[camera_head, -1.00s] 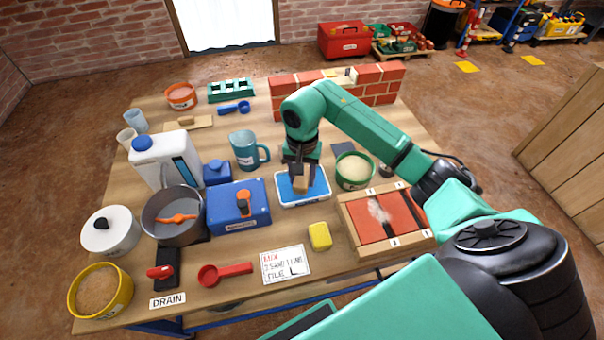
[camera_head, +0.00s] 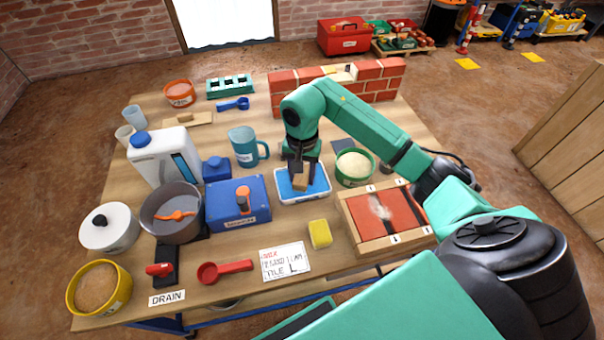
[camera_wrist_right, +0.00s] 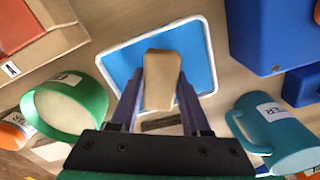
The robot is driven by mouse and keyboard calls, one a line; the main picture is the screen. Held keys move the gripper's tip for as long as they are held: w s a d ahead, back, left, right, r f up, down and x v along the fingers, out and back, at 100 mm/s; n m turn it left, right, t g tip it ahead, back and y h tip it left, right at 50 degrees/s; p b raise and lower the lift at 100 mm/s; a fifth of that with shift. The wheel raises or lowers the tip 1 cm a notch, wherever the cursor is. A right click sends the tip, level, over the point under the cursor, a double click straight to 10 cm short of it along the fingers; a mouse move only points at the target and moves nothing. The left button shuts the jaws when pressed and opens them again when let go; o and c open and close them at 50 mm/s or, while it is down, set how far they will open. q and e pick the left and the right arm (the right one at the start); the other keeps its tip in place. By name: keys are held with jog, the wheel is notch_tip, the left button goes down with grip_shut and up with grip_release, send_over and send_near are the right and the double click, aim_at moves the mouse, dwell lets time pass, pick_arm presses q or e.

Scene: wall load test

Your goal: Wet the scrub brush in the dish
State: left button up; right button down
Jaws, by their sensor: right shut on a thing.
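The dish is a shallow white-rimmed tray with a blue inside (camera_head: 318,187), on the table right of the blue box; it also fills the upper middle of the right wrist view (camera_wrist_right: 203,48). My right gripper (camera_head: 300,170) points down over the dish. It is shut on the scrub brush, a tan wooden block (camera_head: 300,183). In the right wrist view the block (camera_wrist_right: 161,80) sits between the fingers, over the blue surface. The bristles are hidden below the block, and I cannot tell whether they touch the dish. My left gripper is not in view.
A green bowl (camera_head: 354,167) stands close right of the dish, a teal mug (camera_head: 245,148) behind left, a blue box (camera_head: 238,203) to the left. A yellow sponge (camera_head: 320,234) and a framed red panel (camera_head: 385,218) are in front. A brick wall (camera_head: 380,82) stands behind.

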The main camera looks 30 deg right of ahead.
aim_at(301, 176)
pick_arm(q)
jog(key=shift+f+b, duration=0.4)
pick_arm(e)
jog(key=shift+f, duration=0.45)
dwell(0.7)
notch_tip(301, 176, up, 7)
jog(key=p, duration=0.5)
jog(key=shift+r, duration=0.1)
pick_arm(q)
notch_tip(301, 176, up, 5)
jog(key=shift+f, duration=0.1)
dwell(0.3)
